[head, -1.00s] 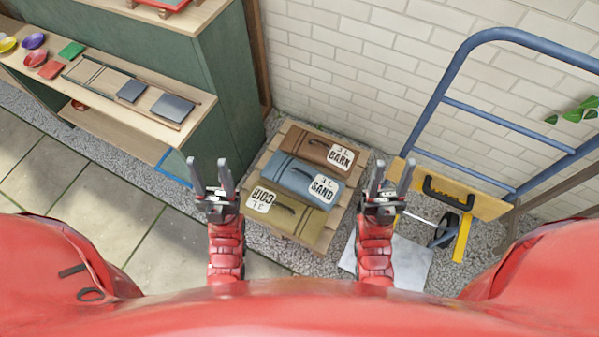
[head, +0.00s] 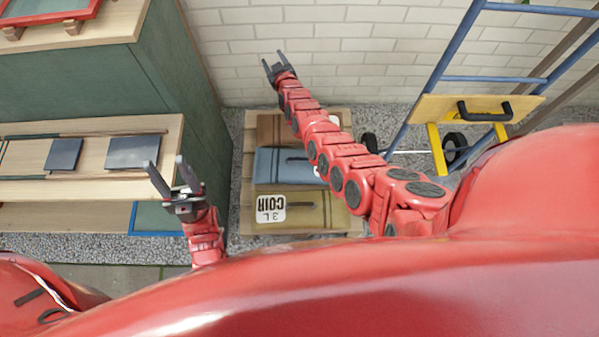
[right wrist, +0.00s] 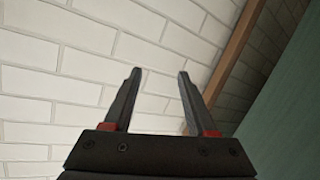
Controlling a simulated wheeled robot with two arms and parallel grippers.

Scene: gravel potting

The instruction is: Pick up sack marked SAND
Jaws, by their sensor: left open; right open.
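The blue sack (head: 280,167) lies on a wooden pallet (head: 247,140), in the middle of a row of three sacks. In the head view now my right arm covers its right part, where the SAND label showed earlier. My right gripper (head: 272,62) is open and empty, reached out beyond the sacks in front of the brick wall. In the right wrist view its two fingers (right wrist: 158,95) stand apart with only wall and a wooden post behind them. My left gripper (head: 166,172) is open and empty, left of the pallet near the bench.
An olive COIR sack (head: 305,212) lies nearest me on the pallet. A brown sack (head: 268,127) lies at the back, partly behind my right arm. A green bench (head: 90,148) stands left, and a blue hand truck (head: 452,50) leans at the right.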

